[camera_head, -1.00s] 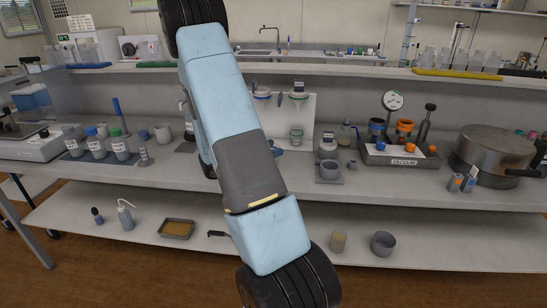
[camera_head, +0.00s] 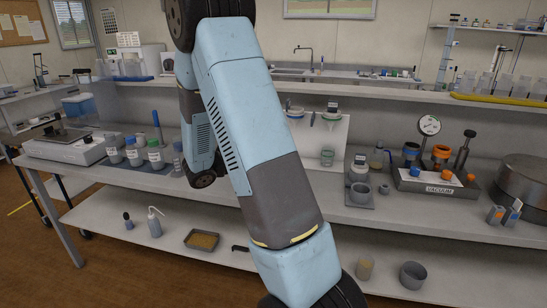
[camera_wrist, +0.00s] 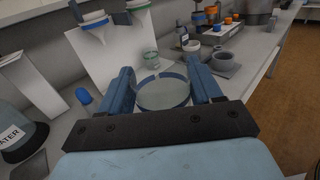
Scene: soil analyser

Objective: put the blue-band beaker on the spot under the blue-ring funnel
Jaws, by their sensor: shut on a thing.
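The blue-band beaker (camera_wrist: 164,94) is a clear glass cup with a blue band. In the wrist view it sits between the two blue fingers of my gripper (camera_wrist: 166,84), which is shut on it. The blue-ring funnel (camera_wrist: 93,22) hangs on the white board ahead and to the left of the beaker; it also shows in the head view (camera_head: 294,112). In the head view my arm hides the gripper, the beaker and the place under this funnel.
A green-ring funnel (camera_head: 332,114) hangs to the right, with a green-band beaker (camera_head: 327,157) below it. A grey holder with cups (camera_head: 360,187) and the vacuum unit (camera_head: 438,180) stand further right.

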